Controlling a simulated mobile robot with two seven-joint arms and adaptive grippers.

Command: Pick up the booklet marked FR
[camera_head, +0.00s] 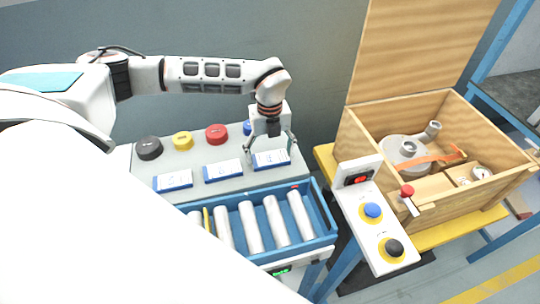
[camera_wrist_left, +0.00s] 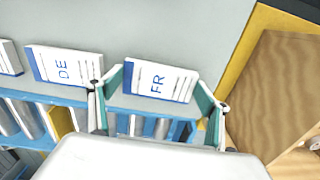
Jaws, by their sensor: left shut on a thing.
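The booklet marked FR (camera_wrist_left: 160,82) is white with a blue band and sits between the two fingers of my left gripper (camera_wrist_left: 158,98) in the left wrist view. In the head view the booklet (camera_head: 271,160) is the rightmost of three on the grey shelf, under my left gripper (camera_head: 270,145). The gripper is shut on it, a finger at each end. I cannot tell whether the booklet touches the shelf. The DE booklet (camera_wrist_left: 62,66) lies beside it on the left. My right gripper is not in view.
Black (camera_head: 149,148), yellow (camera_head: 182,141), red (camera_head: 216,134) and partly hidden blue (camera_head: 247,128) round pieces stand behind the booklets. A blue bin (camera_head: 322,236) of white cylinders is in front. An open wooden crate (camera_head: 440,216) and a button panel (camera_head: 367,232) stand right.

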